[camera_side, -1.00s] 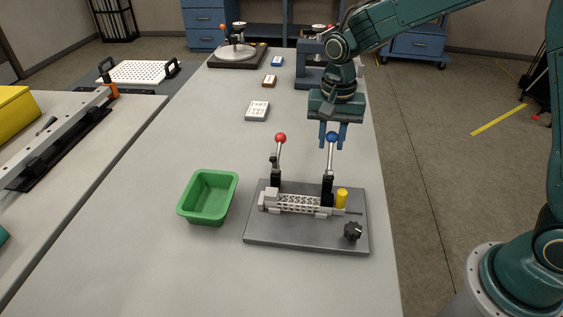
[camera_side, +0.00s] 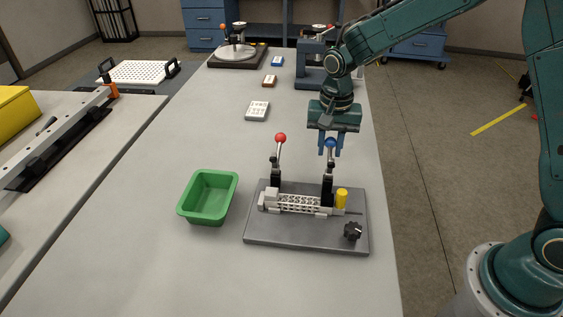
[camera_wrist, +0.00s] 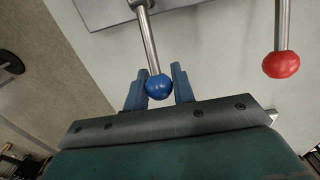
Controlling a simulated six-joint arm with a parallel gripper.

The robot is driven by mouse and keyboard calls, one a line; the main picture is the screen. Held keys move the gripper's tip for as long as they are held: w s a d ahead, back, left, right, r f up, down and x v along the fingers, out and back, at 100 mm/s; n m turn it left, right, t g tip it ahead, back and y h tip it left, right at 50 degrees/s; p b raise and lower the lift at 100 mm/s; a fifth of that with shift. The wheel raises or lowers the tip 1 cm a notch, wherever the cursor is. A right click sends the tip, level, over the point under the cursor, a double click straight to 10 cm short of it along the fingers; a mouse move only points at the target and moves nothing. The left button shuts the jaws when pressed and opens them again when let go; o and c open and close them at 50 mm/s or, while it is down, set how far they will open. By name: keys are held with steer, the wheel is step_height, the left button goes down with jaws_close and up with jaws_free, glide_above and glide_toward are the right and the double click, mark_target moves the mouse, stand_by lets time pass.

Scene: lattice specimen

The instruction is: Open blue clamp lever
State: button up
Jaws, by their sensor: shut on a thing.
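The blue clamp lever (camera_side: 330,147) stands upright on the right of the grey fixture plate (camera_side: 290,236), with a blue ball on its end. My gripper (camera_side: 329,148) reaches down over it, its blue fingers shut on the ball. In the wrist view the blue ball (camera_wrist: 159,88) sits between the two fingertips (camera_wrist: 158,80). The red-ball lever (camera_side: 280,140) stands upright on the left of the fixture and also shows in the wrist view (camera_wrist: 281,64). The white lattice specimen (camera_side: 298,203) lies between the two clamps on the plate.
A green bin (camera_side: 208,197) stands left of the plate. A yellow cylinder (camera_side: 342,198) and a black knob (camera_side: 352,231) are on the plate's right side. A white block (camera_side: 257,111) lies farther back. The table left of the bin is clear.

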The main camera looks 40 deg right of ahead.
steer(key=o, duration=0.7)
steer(key=shift+o, duration=0.2)
steer(key=shift+r, duration=0.15)
steer(key=shift+r, duration=2.65)
